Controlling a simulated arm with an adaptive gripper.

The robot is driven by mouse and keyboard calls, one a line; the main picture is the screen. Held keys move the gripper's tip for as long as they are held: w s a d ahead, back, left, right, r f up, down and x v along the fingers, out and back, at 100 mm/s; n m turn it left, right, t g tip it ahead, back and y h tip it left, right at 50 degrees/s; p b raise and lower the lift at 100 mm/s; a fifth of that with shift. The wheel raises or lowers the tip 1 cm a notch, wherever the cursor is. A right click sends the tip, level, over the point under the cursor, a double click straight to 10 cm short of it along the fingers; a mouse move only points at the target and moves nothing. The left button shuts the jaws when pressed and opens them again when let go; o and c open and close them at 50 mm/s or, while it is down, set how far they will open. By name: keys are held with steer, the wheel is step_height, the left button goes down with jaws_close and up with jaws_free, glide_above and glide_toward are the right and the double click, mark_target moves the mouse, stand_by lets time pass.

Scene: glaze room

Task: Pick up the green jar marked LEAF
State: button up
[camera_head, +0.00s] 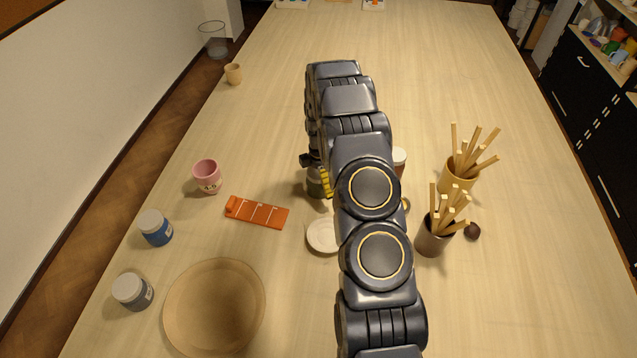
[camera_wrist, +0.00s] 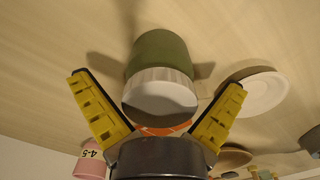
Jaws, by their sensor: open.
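The green jar (camera_wrist: 160,52) with a white lid lies between the spread yellow fingers of my gripper (camera_wrist: 158,82) in the wrist view. A gap shows between the jar and each finger. The lid is nearer the wrist camera and partly in shadow; no label is visible on the side I see. In the head view, only part of the green jar (camera_head: 314,188) shows beside a yellow finger; my arm hides the rest. My gripper is open and holds nothing.
A white saucer (camera_head: 321,237) and an orange ruled block (camera_head: 256,212) lie close by. A pink cup (camera_head: 208,178) stands left. A jar with a white lid (camera_head: 399,160) is partly hidden right of my arm. Two pots of sticks, one yellow (camera_head: 457,181), one dark (camera_head: 433,240), stand farther right.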

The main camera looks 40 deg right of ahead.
steer(key=c, duration=1.2)
steer(key=shift+o, duration=0.2)
steer(key=shift+r, duration=0.15)
